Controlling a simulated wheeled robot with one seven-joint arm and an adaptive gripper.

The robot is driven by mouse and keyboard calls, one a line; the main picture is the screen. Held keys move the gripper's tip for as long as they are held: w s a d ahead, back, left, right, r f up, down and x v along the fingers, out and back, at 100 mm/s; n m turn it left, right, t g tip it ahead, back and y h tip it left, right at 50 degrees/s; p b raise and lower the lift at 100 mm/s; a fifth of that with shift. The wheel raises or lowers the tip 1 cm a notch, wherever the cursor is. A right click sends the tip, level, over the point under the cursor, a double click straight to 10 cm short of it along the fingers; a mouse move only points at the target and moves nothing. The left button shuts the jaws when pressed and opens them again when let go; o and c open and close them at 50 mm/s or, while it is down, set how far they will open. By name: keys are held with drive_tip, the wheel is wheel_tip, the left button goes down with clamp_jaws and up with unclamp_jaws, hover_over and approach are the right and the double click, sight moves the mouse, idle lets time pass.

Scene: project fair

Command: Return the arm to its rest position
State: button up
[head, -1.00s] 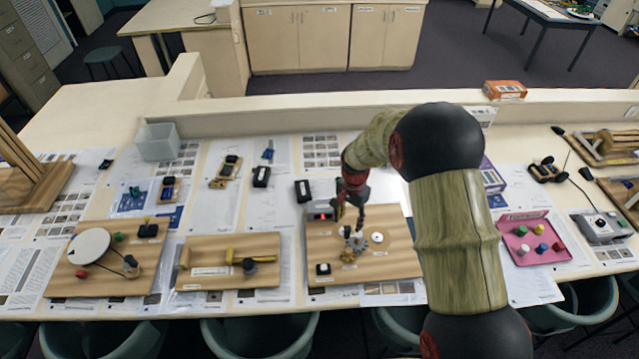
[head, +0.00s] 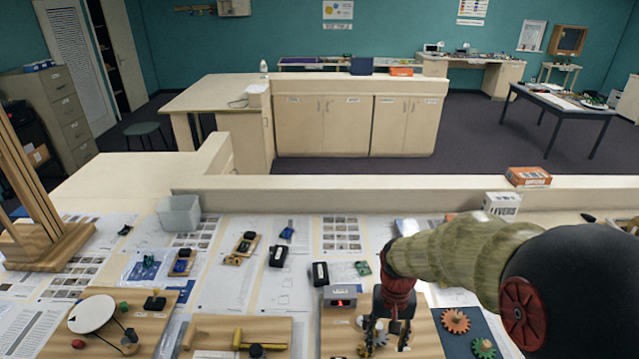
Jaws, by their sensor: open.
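My arm reaches in from the right in the head view, with a wood-toned link, a black joint and a red wrist. My gripper (head: 390,326) points down above the right-hand wooden board (head: 335,347). Its fingers are apart, and I see nothing held between them. Gears (head: 372,338) on that board lie just behind and beside the fingers, partly hidden. I cannot tell whether the fingers touch them. A small grey box with a red display (head: 340,297) stands at the board's back edge, left of the gripper.
A low ledge (head: 300,184) runs along the table's back, with an orange box (head: 528,177) on it. Two more project boards (head: 240,327) lie to the left. An orange gear (head: 455,321) and a green gear (head: 484,348) lie on a dark mat at right.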

drive_tip(key=s+d+r+n+t+b, duration=0.1)
drive_tip(key=s+t+b, duration=0.5)
drive_tip(key=s+b, duration=1)
wheel_tip(320, 180, up, 2)
drive_tip(key=shift+s+d+r+n+t+b, duration=0.1)
drive_tip(key=shift+s+d+n+t+b, duration=0.25)
drive_tip(key=shift+d+b, duration=0.45)
drive_tip(key=shift+w, duration=0.1)
idle(1.4)
